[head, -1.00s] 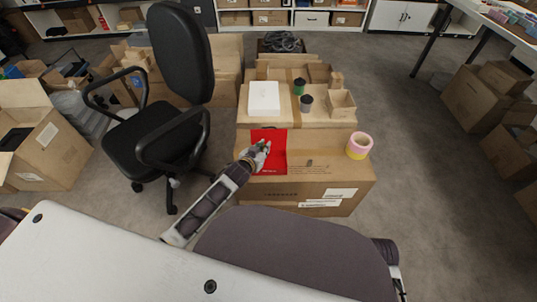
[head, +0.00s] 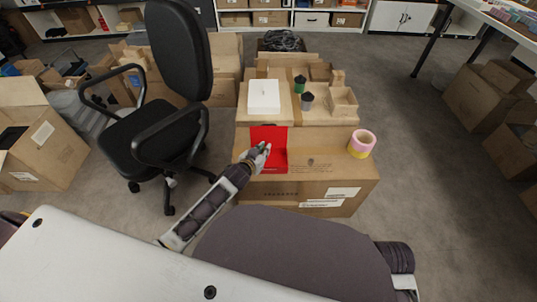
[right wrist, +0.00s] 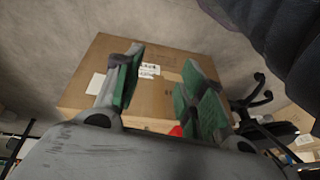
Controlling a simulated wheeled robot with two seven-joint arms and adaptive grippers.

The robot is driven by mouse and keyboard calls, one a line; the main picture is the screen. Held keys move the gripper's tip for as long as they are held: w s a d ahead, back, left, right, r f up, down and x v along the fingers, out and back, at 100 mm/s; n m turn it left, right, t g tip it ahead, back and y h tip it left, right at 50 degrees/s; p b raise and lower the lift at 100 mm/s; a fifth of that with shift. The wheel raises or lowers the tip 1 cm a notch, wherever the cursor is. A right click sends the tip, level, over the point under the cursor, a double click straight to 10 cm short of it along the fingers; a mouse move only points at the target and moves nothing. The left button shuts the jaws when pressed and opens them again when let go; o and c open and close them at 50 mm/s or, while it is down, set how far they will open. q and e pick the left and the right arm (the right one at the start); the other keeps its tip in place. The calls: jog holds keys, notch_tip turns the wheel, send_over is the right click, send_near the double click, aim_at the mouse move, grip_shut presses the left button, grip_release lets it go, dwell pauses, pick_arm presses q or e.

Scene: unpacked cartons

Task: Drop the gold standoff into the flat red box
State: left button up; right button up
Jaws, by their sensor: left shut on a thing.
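The flat red box (head: 268,133) lies on the front cardboard carton, towards the carton's left side. A small piece of red also shows between the fingers in the right wrist view (right wrist: 176,131). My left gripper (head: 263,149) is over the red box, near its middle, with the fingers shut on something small. The gold standoff itself cannot be made out; the fingers hide what they hold. My right gripper (right wrist: 160,85) is open and empty, its green-padded fingers wide apart, facing the large carton from a distance.
The front carton (head: 305,190) carries a pink and yellow tape roll (head: 361,144) at its right. Behind are a white box (head: 264,96), a green-topped item (head: 299,84), a dark grey one (head: 307,101) and an open small carton (head: 343,101). A black chair (head: 160,140) stands close on the left.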

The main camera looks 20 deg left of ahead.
pick_arm(q)
jog(key=shift+f+b, duration=0.4)
jog(key=shift+f, duration=0.2)
jog(key=shift+f+b, duration=0.85)
jog(key=shift+b, duration=0.3)
pick_arm(e)
jog(key=shift+t+y, duration=0.5)
jog(key=shift+t, duration=0.1)
jog(key=shift+w+a+f, duration=0.15)
jog(key=shift+a+f, duration=0.2)
jog(key=shift+f, duration=0.5)
jog(key=shift+w+a+f, duration=0.15)
jog(key=shift+a+f, duration=0.15)
jog(key=shift+f, duration=0.6)
jog(key=shift+w+a+f, duration=0.15)
jog(key=shift+a+f, duration=0.2)
jog(key=shift+f, duration=0.5)
pick_arm(q)
jog(key=o, duration=0.9)
jog(key=shift+s, duration=0.15)
jog(key=shift+v, duration=5.85)
jog(key=shift+a, duration=0.1)
